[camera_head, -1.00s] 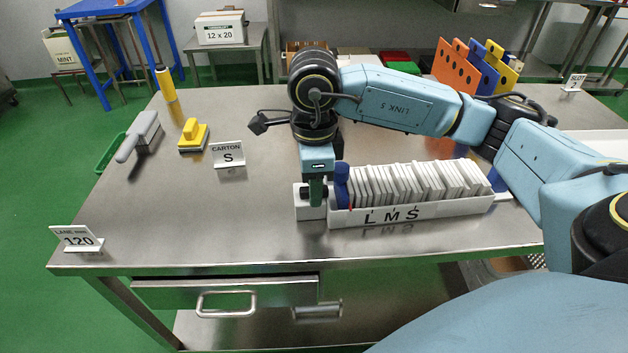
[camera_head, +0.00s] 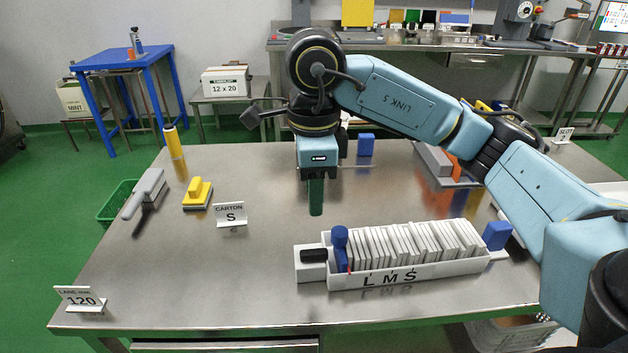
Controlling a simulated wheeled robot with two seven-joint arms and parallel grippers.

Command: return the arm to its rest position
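My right arm comes in from the right and bends down at the middle of the table. Its gripper (camera_head: 316,194) points straight down behind the white tray, apart from it. The long white tray (camera_head: 425,275) marked L M S holds a row of upright white packets (camera_head: 410,245). My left gripper is out of view.
A blue block (camera_head: 366,145) stands behind the gripper. The table's left middle is clear.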

